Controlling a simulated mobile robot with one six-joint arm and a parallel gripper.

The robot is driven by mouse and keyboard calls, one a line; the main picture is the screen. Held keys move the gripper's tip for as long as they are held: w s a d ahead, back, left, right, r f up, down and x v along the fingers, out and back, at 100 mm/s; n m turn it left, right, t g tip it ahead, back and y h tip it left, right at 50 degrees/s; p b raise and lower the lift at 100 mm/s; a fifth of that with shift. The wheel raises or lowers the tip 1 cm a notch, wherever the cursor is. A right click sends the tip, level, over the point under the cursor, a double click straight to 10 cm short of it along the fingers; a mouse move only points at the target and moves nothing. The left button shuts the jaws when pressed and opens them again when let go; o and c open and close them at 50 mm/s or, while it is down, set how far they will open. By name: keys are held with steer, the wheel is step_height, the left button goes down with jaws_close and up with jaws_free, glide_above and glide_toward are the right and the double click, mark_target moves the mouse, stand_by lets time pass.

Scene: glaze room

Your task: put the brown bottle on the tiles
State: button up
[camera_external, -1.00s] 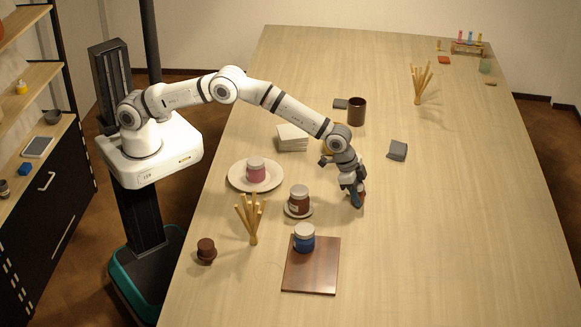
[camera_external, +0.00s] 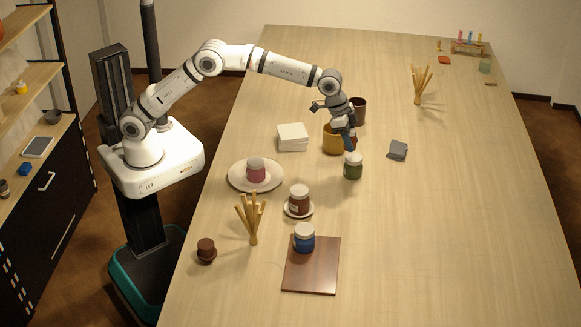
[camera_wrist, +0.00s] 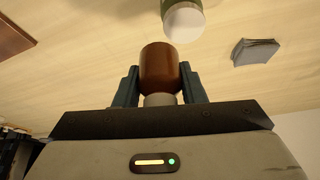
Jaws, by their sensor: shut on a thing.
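The brown bottle (camera_wrist: 160,68) is between the two blue fingers of my gripper (camera_wrist: 160,90) in the wrist view, its pale grey neck or cap towards the palm. A stack of white tiles (camera_external: 292,138) lies on the table to the left of the gripper, clear on top.
The white-lidded green jar (camera_external: 353,168) stands in front. A pink jar on a plate (camera_external: 237,180) is nearer the robot.

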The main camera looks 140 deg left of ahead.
steer(key=s+a+r+b, duration=0.2)
steer(key=s, duration=1.1)
steer(key=n+b, duration=0.1)
steer(key=b, duration=0.2)
glide_above(298, 131)
steer(key=s+d, duration=0.1)
step_height(298, 131, down, 5)
steer(key=shift+s+r, duration=0.15)
steer(key=shift+r, duration=0.05)
steer(key=shift+f, duration=2.4)
steer(key=shift+f, duration=0.1)
steer(key=o, duration=0.5)
steer(key=shift+f, duration=0.1)
steer(key=o, duration=0.5)
